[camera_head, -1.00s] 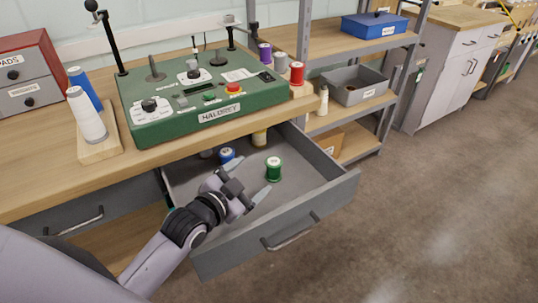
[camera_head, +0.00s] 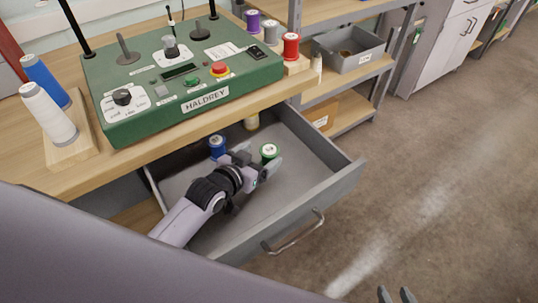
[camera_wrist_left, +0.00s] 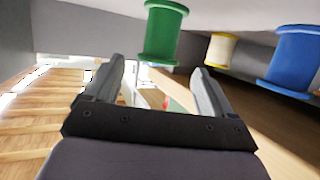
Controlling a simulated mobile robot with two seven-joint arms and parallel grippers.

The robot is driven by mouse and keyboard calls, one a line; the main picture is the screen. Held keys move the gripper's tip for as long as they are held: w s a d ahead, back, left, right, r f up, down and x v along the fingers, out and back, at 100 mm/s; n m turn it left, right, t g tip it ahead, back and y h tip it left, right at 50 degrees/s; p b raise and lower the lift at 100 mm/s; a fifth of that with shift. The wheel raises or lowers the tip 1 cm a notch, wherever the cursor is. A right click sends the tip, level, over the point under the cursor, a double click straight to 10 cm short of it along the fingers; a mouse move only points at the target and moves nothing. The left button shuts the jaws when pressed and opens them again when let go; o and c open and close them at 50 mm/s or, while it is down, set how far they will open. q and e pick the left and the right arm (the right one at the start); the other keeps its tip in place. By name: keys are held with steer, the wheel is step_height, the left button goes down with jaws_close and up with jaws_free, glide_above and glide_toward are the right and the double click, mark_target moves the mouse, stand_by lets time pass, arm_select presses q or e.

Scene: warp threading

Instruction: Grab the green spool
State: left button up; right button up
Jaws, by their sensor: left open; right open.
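The green spool (camera_head: 269,151) with a white top stands upright in the open grey drawer (camera_head: 296,215). My left gripper (camera_head: 262,166) is open and empty, low in the drawer beside the green spool. One finger partly covers the spool's lower part in the head view. In the left wrist view the green spool (camera_wrist_left: 163,36) shows beyond the open fingers, sideways between the two tips (camera_wrist_left: 159,66). I cannot tell whether a finger touches it. My right gripper (camera_head: 395,294) is open and empty at the bottom edge, over the floor; only its fingertips show.
A blue spool (camera_head: 217,146) stands close to my left gripper, and a cream spool (camera_head: 252,121) stands at the drawer's back. The worktop edge overhangs the drawer's rear. A green control box (camera_head: 180,85) sits above. The drawer's right part is clear.

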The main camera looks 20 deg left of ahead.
mark_target(268, 151)
arm_select(q)
steer(key=shift+x, duration=2.55)
steer(key=shift+s+d, duration=0.1)
steer(key=shift+d, duration=0.1)
steer(key=c, duration=1.1)
